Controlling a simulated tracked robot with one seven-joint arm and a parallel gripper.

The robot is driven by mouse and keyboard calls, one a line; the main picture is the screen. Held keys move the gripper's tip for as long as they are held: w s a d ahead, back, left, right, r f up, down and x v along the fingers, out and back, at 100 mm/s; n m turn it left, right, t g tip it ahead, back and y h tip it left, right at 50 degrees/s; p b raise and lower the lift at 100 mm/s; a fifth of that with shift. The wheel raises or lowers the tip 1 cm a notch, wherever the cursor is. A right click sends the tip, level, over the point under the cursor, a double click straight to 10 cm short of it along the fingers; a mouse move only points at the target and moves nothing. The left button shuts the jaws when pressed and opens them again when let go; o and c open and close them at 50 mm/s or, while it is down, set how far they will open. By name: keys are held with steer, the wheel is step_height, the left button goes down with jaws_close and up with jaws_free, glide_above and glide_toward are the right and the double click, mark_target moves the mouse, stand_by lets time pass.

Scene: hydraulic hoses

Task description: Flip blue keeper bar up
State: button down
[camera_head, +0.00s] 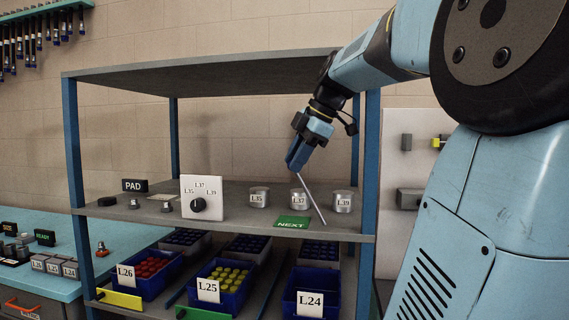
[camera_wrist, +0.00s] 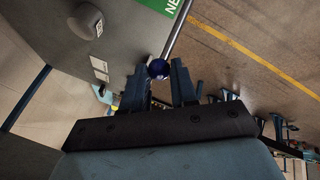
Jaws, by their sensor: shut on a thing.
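The keeper bar (camera_head: 312,198) is a thin grey rod. In the head view it slants from my gripper (camera_head: 294,167) down and right to the front edge of the upper shelf, near the L39 cylinder. In the wrist view the rod (camera_wrist: 176,28) runs up from a dark blue ball knob (camera_wrist: 158,69). My gripper's two fingers (camera_wrist: 158,78) stand on either side of this knob and are shut on it. In the head view the fingers hide the knob.
Grey cylinders L35 (camera_head: 259,197), L37 (camera_head: 298,200) and L39 (camera_head: 343,202) stand on the shelf behind the bar. A green NEXT plate (camera_head: 292,223) lies in front. A white dial panel (camera_head: 202,198) stands left.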

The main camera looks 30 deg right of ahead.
steer(key=shift+s+d+f, duration=0.2)
steer(key=shift+d+f, duration=0.05)
steer(key=shift+f, duration=0.05)
